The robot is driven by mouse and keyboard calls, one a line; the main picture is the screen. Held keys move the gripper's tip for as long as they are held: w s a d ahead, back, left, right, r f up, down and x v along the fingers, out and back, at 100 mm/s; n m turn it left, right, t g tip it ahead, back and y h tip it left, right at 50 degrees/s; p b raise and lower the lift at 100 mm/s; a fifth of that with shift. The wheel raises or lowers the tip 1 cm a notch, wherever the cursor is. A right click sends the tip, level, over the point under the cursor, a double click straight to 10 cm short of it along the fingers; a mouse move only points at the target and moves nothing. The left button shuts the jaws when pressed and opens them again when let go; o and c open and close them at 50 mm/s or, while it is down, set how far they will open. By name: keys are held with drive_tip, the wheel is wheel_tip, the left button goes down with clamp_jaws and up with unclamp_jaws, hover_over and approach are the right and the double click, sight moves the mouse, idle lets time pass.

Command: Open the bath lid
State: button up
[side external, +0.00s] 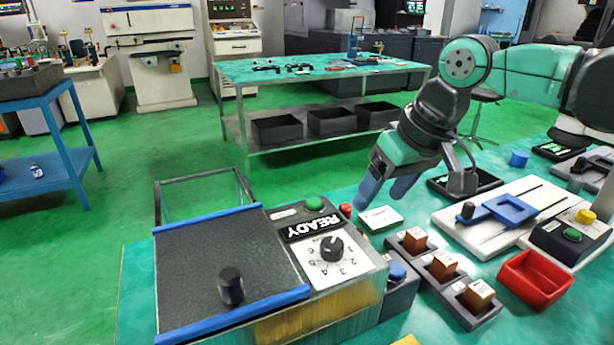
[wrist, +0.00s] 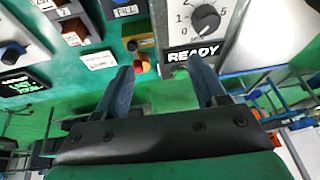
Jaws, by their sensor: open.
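The bath lid (side external: 203,263) is a dark, speckled flat panel on the bath at the front left in the side view. It lies flat, with blue strips along two edges and a black knob (side external: 231,286) near its front edge. My gripper (side external: 385,193) is above the bench, to the right of the bath and well apart from the lid and knob. Its two blue fingers are spread with nothing between them; they also show in the wrist view (wrist: 160,72). The knob cannot be made out in the wrist view.
Copper-coloured blocks in grey holders (side external: 440,266) and a red tray (side external: 535,279) stand to the right. A thin metal frame (side external: 203,178) rises behind the lid.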

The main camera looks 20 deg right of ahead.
drive_tip(key=a+g, duration=0.1)
drive_tip(key=a, duration=0.3)
drive_tip(key=a+r+g, duration=0.1)
drive_tip(key=a, duration=0.3)
drive_tip(key=w+a, duration=0.1)
drive_tip(key=a, duration=0.3)
drive_tip(key=shift+w+r+n+g, duration=0.1)
drive_tip(key=shift+r+n+g, duration=0.2)
drive_tip(key=shift+r+g, duration=0.1)
drive_tip(key=g+h, duration=0.1)
hover_over(228, 274)
drive_tip(key=shift+d+f, duration=0.1)
drive_tip(key=shift+f, duration=3.15)
clamp_jaws()
